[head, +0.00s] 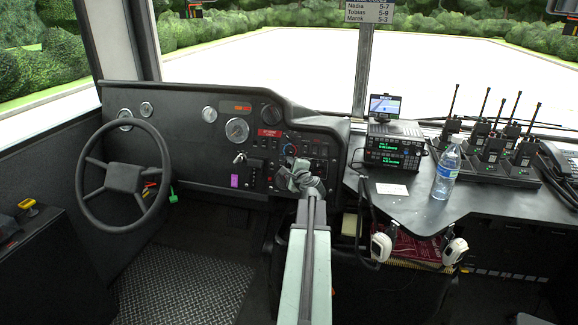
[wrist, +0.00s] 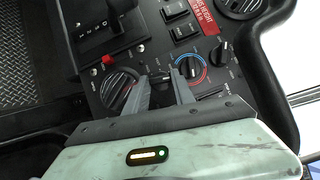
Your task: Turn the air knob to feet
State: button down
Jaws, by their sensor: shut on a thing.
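My gripper (wrist: 161,80) reaches down to the dashboard control panel in the wrist view. Its two grey fingers stand on either side of a small dark knob (wrist: 160,77) and are shut on it. The fingers hide most of this knob, and I cannot read its pointer or the labels. In the head view my gripper (head: 299,168) covers part of the same panel.
Another black knob (wrist: 222,52) and several rocker switches lie close by. The steering wheel (head: 124,178) is far left. A water bottle (head: 447,170) and radios (head: 490,150) stand on the right-hand shelf.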

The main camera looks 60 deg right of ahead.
jog(key=n+g+y+p, duration=0.1)
jog(key=n+p, duration=0.1)
jog(key=p, duration=0.1)
jog(key=n+g+y+p, duration=0.1)
jog(key=n+p, duration=0.2)
jog(key=r+n+g+y+p, duration=0.1)
jog(key=n+p, duration=0.1)
jog(key=p, duration=0.1)
jog(key=shift+w+d+r+g, duration=0.1)
jog(key=shift+w+g, duration=0.1)
jog(key=shift+g, duration=0.1)
jog(key=n+g+p, duration=0.2)
jog(key=n+p, duration=0.1)
jog(key=shift+w+n+p, duration=0.1)
jog(key=shift+n+p, duration=0.2)
jog(key=shift+n, duration=0.1)
jog(key=shift+w+n+g+p, duration=0.1)
jog(key=shift+n+g+p, duration=0.7)
jog(key=shift+n+g, duration=0.4)
jog(key=c, duration=1.3)
grip_release()
jog(key=shift+c, duration=0.2)
